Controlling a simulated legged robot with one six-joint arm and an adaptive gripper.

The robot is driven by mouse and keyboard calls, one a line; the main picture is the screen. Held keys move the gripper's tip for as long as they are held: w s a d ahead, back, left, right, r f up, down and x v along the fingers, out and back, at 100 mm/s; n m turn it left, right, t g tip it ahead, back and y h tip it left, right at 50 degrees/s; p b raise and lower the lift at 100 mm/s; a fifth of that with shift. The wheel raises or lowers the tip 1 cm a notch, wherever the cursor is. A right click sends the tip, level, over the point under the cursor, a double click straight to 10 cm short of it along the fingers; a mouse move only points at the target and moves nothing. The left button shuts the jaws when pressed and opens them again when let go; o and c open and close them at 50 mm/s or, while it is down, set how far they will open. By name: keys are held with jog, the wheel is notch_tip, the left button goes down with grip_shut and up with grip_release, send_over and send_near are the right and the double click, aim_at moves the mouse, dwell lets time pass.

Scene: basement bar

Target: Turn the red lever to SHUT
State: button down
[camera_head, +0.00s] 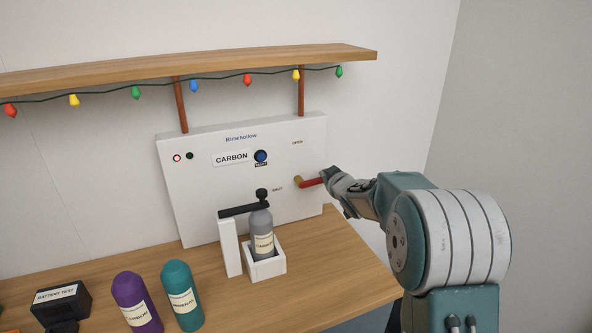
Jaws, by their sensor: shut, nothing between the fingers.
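The red lever (313,182) is on the right side of the white panel (200,190). It points right from its orange-brown pivot, tilted slightly up. The OPEN label (297,142) is above the pivot, and the SHUT label (277,190) is to its lower left. My gripper (327,174) is at the lever's outer end, seemingly shut. Its fingers look close to or touching the lever tip; contact is hard to tell, and the gripper hides part of that end.
A grey bottle (262,232) stands in a white holder (267,269) below the panel. Purple (132,300) and teal (181,290) bottles and a black battery box (62,302) are at the table's front left. A wooden shelf (200,66) with string lights hangs above. Bare table lies right of the holder.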

jog(key=shift+d+f, duration=0.2)
jog(key=shift+f, duration=0.2)
dwell(0.3)
